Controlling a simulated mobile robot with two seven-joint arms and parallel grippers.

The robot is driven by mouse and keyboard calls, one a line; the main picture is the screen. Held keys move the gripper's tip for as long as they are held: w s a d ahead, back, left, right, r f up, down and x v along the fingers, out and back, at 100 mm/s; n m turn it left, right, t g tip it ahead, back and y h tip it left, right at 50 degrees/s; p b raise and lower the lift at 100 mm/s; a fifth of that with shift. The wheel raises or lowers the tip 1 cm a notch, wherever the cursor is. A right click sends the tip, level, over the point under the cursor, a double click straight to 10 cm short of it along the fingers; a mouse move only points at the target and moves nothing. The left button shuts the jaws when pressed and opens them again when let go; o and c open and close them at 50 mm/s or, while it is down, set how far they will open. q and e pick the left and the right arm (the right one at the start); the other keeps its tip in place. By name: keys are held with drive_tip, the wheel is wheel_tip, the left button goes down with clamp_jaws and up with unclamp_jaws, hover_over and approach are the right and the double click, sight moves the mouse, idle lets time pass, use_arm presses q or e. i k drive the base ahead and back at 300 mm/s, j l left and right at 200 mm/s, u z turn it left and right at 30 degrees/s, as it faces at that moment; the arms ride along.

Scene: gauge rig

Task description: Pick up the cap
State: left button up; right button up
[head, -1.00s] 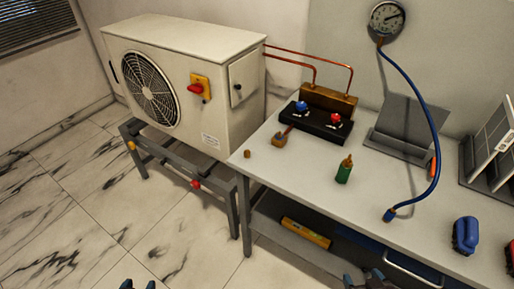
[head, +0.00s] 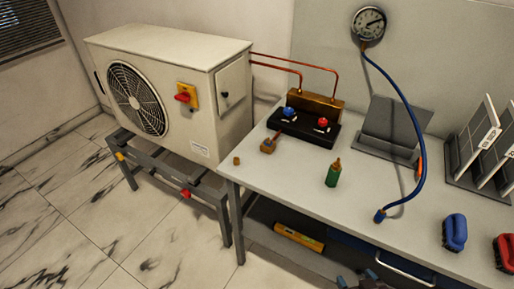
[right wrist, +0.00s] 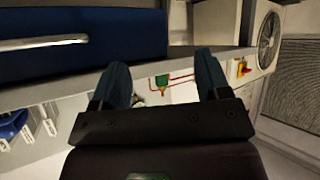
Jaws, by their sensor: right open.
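A small brass cap (head: 237,160) stands on the near left corner of the bench top in the head view. It stands apart from the other items there. My right gripper (head: 356,281) shows only by its fingertips at the bottom edge of the head view, in front of the bench and well to the right of the cap. In the right wrist view the right gripper (right wrist: 163,84) has its two fingers wide apart with nothing between them. The cap cannot be made out in that view. My left gripper is not in view.
The bench top (head: 290,180) holds a black valve block (head: 304,127), a brass fitting (head: 268,146), a green bottle (head: 333,174), a blue hose (head: 416,125) and brushes (head: 455,232). The outdoor unit (head: 200,90) stands left. A drawer (right wrist: 80,35) fills the wrist view's upper left.

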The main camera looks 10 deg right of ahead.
sight(236, 160)
drive_tip(key=k, duration=0.6)
drive_tip(key=z, duration=1.3)
drive_tip(key=j+z, duration=0.1)
drive_tip(key=z, duration=0.25)
drive_tip(key=j+z, duration=0.1)
drive_tip(key=z, duration=0.6)
drive_tip(key=k+j, duration=0.1)
drive_tip(key=j, duration=0.45)
drive_tip(key=k+j, duration=0.1)
drive_tip(key=j, duration=0.4)
drive_tip(key=k+j, duration=0.1)
drive_tip(key=j, duration=0.45)
drive_tip(key=k+j, duration=0.1)
drive_tip(key=j, duration=0.45)
drive_tip(key=k+j, duration=0.1)
drive_tip(key=j, duration=0.45)
